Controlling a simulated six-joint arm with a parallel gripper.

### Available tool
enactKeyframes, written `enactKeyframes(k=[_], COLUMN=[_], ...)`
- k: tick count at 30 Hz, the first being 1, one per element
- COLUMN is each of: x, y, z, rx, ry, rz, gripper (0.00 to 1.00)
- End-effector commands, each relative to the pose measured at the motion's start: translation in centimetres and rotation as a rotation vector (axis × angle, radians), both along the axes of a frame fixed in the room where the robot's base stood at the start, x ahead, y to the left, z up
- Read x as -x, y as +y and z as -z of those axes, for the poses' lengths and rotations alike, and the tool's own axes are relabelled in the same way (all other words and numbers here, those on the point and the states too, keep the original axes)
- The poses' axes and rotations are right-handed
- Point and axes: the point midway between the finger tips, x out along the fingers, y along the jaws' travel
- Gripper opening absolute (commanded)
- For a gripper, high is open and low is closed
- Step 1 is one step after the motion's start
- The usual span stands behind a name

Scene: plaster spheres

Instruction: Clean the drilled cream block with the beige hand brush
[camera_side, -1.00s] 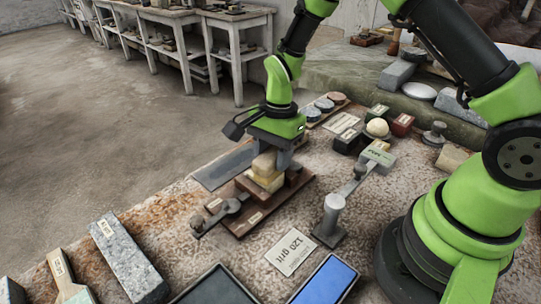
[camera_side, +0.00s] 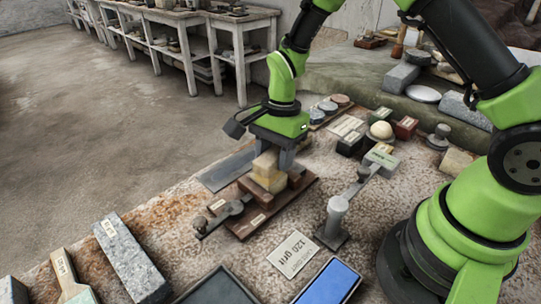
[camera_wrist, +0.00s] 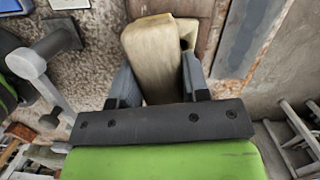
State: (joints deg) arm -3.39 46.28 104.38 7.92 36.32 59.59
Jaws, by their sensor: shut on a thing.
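My gripper (camera_side: 275,148) is shut on the beige hand brush (camera_wrist: 153,52), which fills the space between the fingers in the wrist view. In the side view the brush (camera_side: 266,162) sits directly over the cream block (camera_side: 269,182). The two look touching or nearly so; I cannot tell which. The block is on a brown wooden board (camera_side: 243,229). In the wrist view a corner of the block (camera_wrist: 188,28) shows to the right of the brush, with a dark spot that may be a hole. The brush's bristles are hidden.
A grey post on a foot (camera_side: 336,216) stands right of the board, and a grey clamp-like tool (camera_side: 222,213) lies at its front left. A blue stone (camera_side: 328,283) and a "120 grit" sheet (camera_side: 293,254) lie in front. Small blocks and a pale sphere (camera_side: 381,130) stand behind right.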

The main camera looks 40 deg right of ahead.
Motion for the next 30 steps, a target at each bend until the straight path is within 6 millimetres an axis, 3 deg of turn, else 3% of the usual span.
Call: enactKeyframes(k=[5, 30], x=[0.04, 0.02], y=[-1.02, -0.95], z=[0.09, 0.82], rx=[0.000, -0.001], ry=[0.000, 0.000], rz=[0.001, -0.002], gripper=[0.23, 0.23])
